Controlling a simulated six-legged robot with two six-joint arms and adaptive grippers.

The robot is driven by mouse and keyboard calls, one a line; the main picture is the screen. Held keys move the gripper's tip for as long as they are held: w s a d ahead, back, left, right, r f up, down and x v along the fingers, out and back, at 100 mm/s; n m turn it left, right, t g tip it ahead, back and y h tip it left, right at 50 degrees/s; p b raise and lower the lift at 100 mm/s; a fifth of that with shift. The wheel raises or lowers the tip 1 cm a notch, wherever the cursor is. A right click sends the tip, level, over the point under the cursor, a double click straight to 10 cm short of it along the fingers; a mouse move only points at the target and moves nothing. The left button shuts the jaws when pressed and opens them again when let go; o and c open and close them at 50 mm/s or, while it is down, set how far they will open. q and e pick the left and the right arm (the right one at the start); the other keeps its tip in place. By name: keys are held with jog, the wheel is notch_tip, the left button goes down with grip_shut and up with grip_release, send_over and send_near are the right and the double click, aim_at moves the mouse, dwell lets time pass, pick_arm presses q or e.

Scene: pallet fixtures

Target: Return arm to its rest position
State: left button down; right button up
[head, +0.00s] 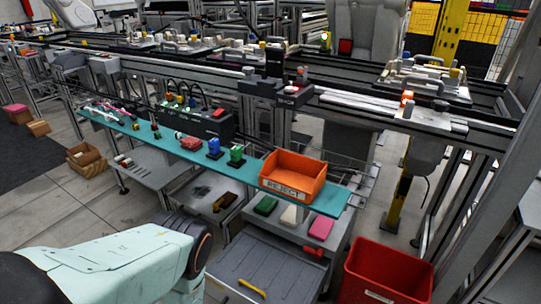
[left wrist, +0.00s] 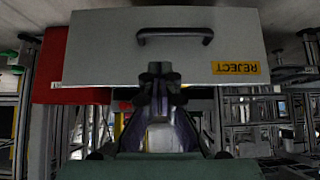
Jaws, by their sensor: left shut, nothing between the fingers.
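My left arm (head: 120,262) is pale green and comes in from the lower left of the head view; its gripper is outside that view. In the left wrist view my left gripper (left wrist: 160,72) is at the centre, its dark fingers together and empty. Beyond the fingertips is a light grey panel (left wrist: 100,40) with a dark handle (left wrist: 175,33) and a yellow REJECT label, which reads upside down. The fingertips overlap the panel's lower edge in the picture; I cannot tell how far apart they are. My right gripper is in neither view.
A teal shelf (head: 135,133) carries an orange REJECT bin (head: 294,168) and small coloured parts. A red bin (head: 388,268) stands at lower right, near a grey ribbed surface (head: 265,265). Conveyor rails run behind. Open floor (head: 85,190) lies at left.

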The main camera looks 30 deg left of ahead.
pick_arm(q)
jog(key=s+d+r+n+g, duration=0.1)
jog(key=s+d+g, duration=0.15)
jog(key=s, duration=0.65)
jog(key=s+d+r+g, duration=0.2)
jog(key=s+g, duration=0.2)
jog(key=s, duration=0.5)
jog(key=s+d+r+g+p, duration=0.1)
jog(key=s+d+r+g, duration=0.15)
jog(key=r, duration=0.45)
jog(key=s+d+r+g+p, duration=0.1)
jog(key=s+r, duration=0.2)
jog(key=r, duration=0.3)
jog(key=w+r+t, duration=0.1)
jog(key=w+r, duration=0.3)
jog(key=r, duration=0.3)
jog(key=shift+w+d+y, duration=0.15)
jog(key=shift+y, duration=0.15)
